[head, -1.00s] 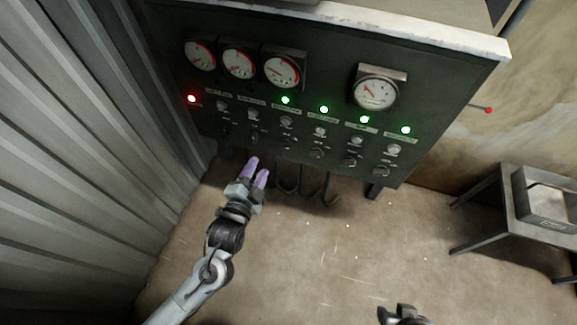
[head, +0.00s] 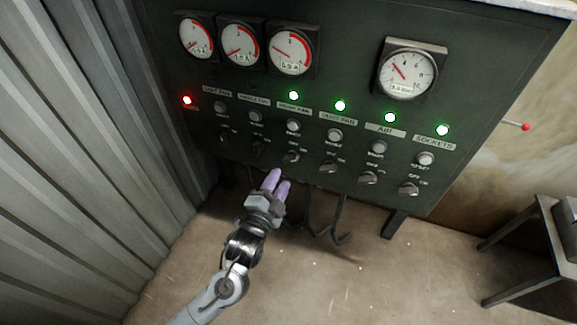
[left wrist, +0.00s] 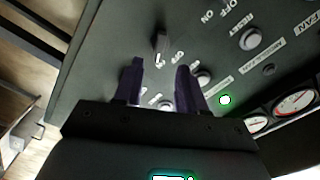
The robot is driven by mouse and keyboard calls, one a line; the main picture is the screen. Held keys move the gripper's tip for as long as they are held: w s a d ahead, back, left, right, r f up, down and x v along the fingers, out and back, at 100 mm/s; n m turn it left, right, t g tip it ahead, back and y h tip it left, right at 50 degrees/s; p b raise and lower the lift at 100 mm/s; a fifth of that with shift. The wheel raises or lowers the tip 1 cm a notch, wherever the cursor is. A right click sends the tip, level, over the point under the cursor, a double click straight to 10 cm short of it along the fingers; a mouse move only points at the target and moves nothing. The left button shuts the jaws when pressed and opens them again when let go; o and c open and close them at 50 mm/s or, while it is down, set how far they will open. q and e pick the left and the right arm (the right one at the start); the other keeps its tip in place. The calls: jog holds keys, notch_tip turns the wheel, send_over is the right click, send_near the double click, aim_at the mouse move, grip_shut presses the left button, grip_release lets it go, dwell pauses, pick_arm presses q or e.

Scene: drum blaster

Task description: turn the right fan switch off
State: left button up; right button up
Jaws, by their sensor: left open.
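The right fan switch (head: 291,157) is a small dark knob on the dark control panel. It sits below a round grey button (head: 293,125) and a lit green lamp (head: 293,96) above the right fan label. My left gripper (head: 277,183), with purple fingers, is just below and slightly left of this knob, apart from it. In the left wrist view a knob (left wrist: 161,42) with OFF and ON marks, seemingly the same one, shows beyond the two spread, empty fingers (left wrist: 158,82). My right gripper is out of view.
Other knobs flank it closely, including one to the right (head: 328,167). Several gauges (head: 291,52) line the top of the panel. Dark hooks (head: 340,222) hang below its lower edge. A corrugated wall (head: 75,150) stands at left and a metal table (head: 540,235) at right.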

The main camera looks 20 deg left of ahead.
aim_at(290, 161)
pick_arm(q)
jog(key=w+b, duration=0.2)
jog(key=w, duration=0.4)
jog(key=shift+w+f, duration=0.1)
jog(key=shift+w, duration=0.85)
jog(key=c, duration=0.7)
jog(key=shift+r+n+p, duration=0.25)
jog(key=shift+n+p, duration=0.45)
jog(key=shift+p, duration=0.35)
jog(key=shift+c, duration=0.2)
jog(key=n+p, duration=0.6)
jog(key=shift+p, duration=0.3)
jog(key=n+p, duration=0.2)
jog(key=n, duration=0.1)
jog(key=shift+f, duration=0.15)
grip_shut()
jog(key=shift+f+n+p, duration=0.1)
jog(key=shift+n+p, duration=0.45)
jog(key=shift+n, duration=0.25)
